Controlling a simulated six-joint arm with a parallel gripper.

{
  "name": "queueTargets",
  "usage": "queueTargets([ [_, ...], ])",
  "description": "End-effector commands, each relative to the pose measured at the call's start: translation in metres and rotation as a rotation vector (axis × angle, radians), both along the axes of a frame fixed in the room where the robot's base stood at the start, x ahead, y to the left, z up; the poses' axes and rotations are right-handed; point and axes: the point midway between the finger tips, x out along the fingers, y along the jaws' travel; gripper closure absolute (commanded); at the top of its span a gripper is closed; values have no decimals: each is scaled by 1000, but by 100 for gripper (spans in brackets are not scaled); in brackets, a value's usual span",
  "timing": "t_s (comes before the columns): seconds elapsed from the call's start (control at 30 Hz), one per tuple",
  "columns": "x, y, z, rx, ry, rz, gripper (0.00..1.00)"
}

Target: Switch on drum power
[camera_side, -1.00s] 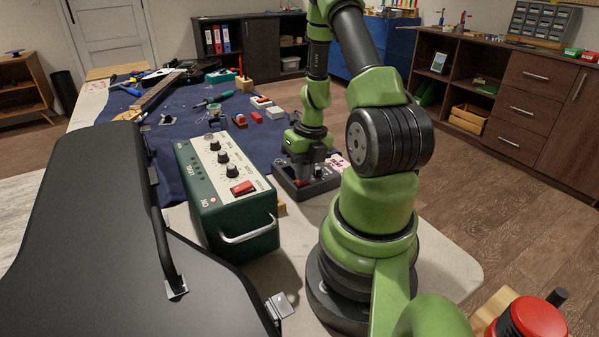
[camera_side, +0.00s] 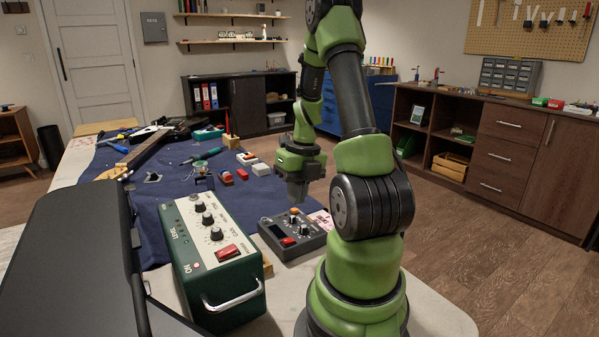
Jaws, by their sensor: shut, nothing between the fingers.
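A small dark grey box (camera_side: 316,241) lies on the table, with a red switch (camera_side: 288,242), an orange-topped knob (camera_side: 294,211) and a dark knob. My gripper (camera_side: 296,199) is shut and empty, pointing down just above the far side of this box, apart from it. A green box (camera_side: 243,283) with a pale top panel stands to its left. It has a row of black knobs, a red switch (camera_side: 228,253) and a metal handle. I cannot tell which box is the drum's, nor clearly read either switch's position.
A large black case (camera_side: 70,250) fills the left foreground. A blue cloth (camera_side: 150,195) holds a guitar neck, tools and small red and white blocks (camera_side: 226,178). Pale table (camera_side: 425,290) is bare at right.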

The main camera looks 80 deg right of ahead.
Motion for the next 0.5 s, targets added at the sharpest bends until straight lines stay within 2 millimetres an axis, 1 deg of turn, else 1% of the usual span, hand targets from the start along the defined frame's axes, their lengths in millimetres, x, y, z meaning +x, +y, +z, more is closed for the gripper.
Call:
queueTargets([
  [0.03, -1, -2, 12, -8, -4, 0, 100],
  [0.1, -2, -4, 25, -8, -3, -1, 100],
  [0.2, -4, -5, 38, -3, -2, -2, 100],
  [0.33, -5, -6, 48, -1, -1, 0, 100],
  [0.5, -6, -6, 52, 0, 0, 0, 100],
])
